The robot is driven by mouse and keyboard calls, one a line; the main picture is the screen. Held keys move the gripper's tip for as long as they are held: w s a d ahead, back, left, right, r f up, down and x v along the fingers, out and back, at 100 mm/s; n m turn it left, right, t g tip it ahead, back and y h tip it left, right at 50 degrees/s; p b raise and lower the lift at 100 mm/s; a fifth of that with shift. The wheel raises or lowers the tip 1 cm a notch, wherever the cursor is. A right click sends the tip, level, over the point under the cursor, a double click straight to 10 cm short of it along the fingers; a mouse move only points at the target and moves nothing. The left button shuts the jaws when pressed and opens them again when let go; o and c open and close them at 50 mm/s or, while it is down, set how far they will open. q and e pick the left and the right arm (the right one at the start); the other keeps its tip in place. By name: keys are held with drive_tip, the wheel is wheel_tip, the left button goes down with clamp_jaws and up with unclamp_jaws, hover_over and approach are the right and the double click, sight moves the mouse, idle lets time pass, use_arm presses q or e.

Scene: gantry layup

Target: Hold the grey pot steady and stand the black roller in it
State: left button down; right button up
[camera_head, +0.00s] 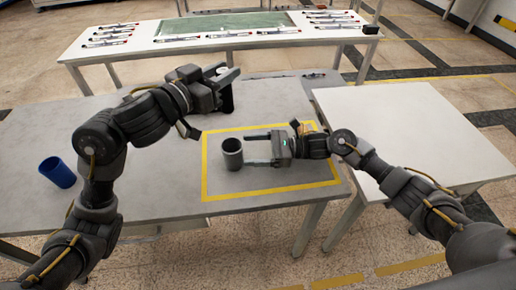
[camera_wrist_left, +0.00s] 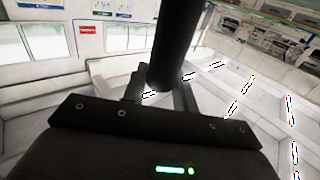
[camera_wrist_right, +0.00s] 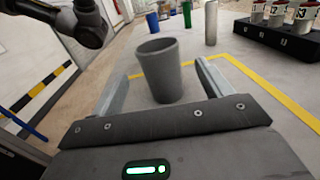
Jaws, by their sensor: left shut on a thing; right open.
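The grey pot (camera_head: 232,158) stands upright inside the yellow taped rectangle (camera_head: 271,191). My right gripper (camera_head: 248,149) is open, low over the table, its fingers pointing at the pot. In the right wrist view the pot (camera_wrist_right: 163,78) shows between the two spread fingers, with gaps on both sides. My left gripper (camera_head: 228,75) is shut on the black roller (camera_head: 227,103), above the table behind the pot. The roller hangs about upright below the fingers, clear of the pot. The left wrist view shows the roller (camera_wrist_left: 175,45) between the fingers. The inside of the pot is mostly dark.
A blue cup (camera_head: 57,172) stands at the table's left. The right wrist view also shows a green cylinder (camera_wrist_right: 187,14), a silver cylinder (camera_wrist_right: 211,22) and a black rack (camera_wrist_right: 275,38) with cans. A bare white table (camera_head: 420,130) is at the right.

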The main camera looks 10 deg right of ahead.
sight(232, 150)
drive_tip(key=shift+w+a, duration=0.15)
drive_tip(key=shift+a, duration=1.4)
drive_tip(key=shift+w+a, duration=0.15)
drive_tip(key=shift+a, duration=1.4)
drive_tip(key=shift+c, duration=0.5)
drive_tip(key=c, duration=0.9)
use_arm(q)
wheel_tip(232, 150, down, 13)
drive_tip(key=shift+r, duration=0.2)
use_arm(e)
drive_tip(key=shift+c, duration=0.3)
